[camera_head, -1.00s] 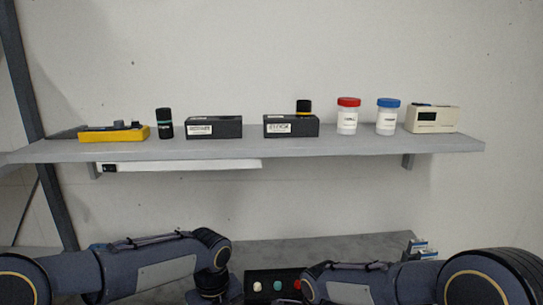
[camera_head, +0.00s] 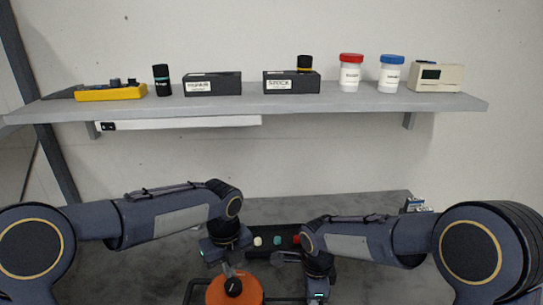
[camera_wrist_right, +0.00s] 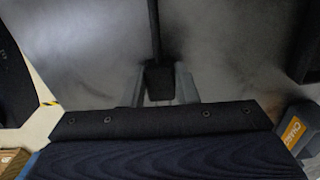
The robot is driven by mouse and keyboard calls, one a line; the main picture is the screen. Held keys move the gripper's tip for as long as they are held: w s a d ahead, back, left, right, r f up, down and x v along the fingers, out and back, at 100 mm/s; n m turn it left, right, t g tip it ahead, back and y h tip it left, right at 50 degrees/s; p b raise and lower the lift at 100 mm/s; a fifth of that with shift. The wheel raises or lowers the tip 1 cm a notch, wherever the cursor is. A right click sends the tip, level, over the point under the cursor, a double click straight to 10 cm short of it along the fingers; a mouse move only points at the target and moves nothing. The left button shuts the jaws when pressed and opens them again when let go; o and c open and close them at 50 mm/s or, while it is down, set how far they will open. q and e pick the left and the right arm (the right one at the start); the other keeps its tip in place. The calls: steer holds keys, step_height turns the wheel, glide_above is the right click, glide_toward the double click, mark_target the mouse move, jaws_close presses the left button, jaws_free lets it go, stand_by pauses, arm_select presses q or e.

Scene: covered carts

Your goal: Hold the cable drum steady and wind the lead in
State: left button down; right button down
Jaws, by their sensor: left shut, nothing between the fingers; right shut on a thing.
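The orange cable drum (camera_head: 250,294) shows at the bottom edge of the head view, with a black knob (camera_head: 233,287) on top. A dark frame (camera_head: 194,290) runs beside it; its lower part is cut off. My left gripper (camera_head: 228,269) is shut and empty, pointing down just behind the knob; whether it touches is unclear. My right gripper (camera_head: 318,298) is low at the right of the drum. In the right wrist view its fingers (camera_wrist_right: 162,85) are shut on a black piece joined to a dark bar (camera_wrist_right: 154,30), seemingly the frame. I cannot make out the lead.
A dark box with white, green and red buttons (camera_head: 278,241) stands behind the drum, between my arms. A shelf (camera_head: 350,105) above holds dark bins, jars and devices. An orange-labelled object (camera_wrist_right: 295,130) is at the right wrist view's edge. Grey bench (camera_head: 370,205) shows behind my arms.

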arm_select(q)
steer(key=shift+w+d, duration=0.1)
stand_by(0.5)
steer(key=shift+w, duration=0.25)
steer(key=shift+r, duration=0.1)
step_height(320, 180, up, 6)
steer(key=shift+f, duration=0.1)
stand_by(0.3)
steer(key=shift+s+a+f, duration=0.3)
steer(key=shift+a+f, duration=0.05)
steer(key=shift+f, duration=0.65)
steer(key=shift+s+a+f, duration=0.35)
steer(key=shift+f, duration=0.7)
steer(key=shift+s+a+f, duration=0.3)
steer(key=shift+a+f, duration=0.05)
steer(key=shift+f, duration=0.65)
